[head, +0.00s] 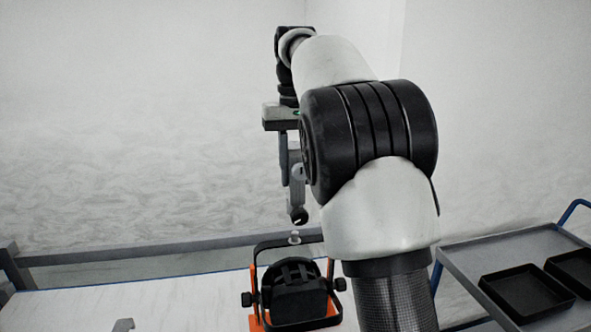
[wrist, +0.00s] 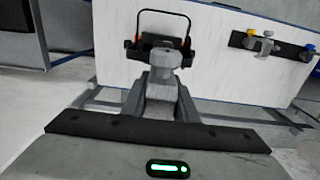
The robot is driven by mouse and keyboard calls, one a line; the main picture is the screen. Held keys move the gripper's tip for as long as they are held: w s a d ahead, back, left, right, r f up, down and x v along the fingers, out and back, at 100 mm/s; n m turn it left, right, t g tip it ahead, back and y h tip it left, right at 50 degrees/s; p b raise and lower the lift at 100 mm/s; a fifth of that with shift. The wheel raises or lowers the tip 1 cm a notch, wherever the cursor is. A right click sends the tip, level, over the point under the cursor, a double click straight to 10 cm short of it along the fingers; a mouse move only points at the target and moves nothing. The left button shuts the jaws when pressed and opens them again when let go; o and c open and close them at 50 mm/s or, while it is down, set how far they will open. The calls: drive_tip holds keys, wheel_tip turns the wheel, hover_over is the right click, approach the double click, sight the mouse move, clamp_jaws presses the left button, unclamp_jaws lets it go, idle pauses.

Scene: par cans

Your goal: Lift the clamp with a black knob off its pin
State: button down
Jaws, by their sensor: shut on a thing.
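My gripper (head: 292,168) hangs above the par can and is shut on a grey clamp (head: 298,193). A dark round knob (head: 298,216) shows at the clamp's lower end. In the wrist view, the grey clamp (wrist: 164,62) sits between the two fingers of my gripper (wrist: 161,100). The par can (head: 293,291) is black with orange sides and stands on the white table under a dark yoke. It also shows beyond the clamp in the wrist view (wrist: 147,53). The clamp hangs clear above the yoke, in the air.
A black strip (wrist: 285,48) at the right of the wrist view bears clamps with yellow and blue knobs. A small grey piece (head: 123,325) shows at the table's near left. A grey cart (head: 470,262) with black trays (head: 524,291) stands at right. A rail runs behind the table.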

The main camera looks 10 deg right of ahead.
sight(296, 186)
drive_tip(key=shift+f+b, duration=1.05)
drive_tip(key=shift+f, duration=0.75)
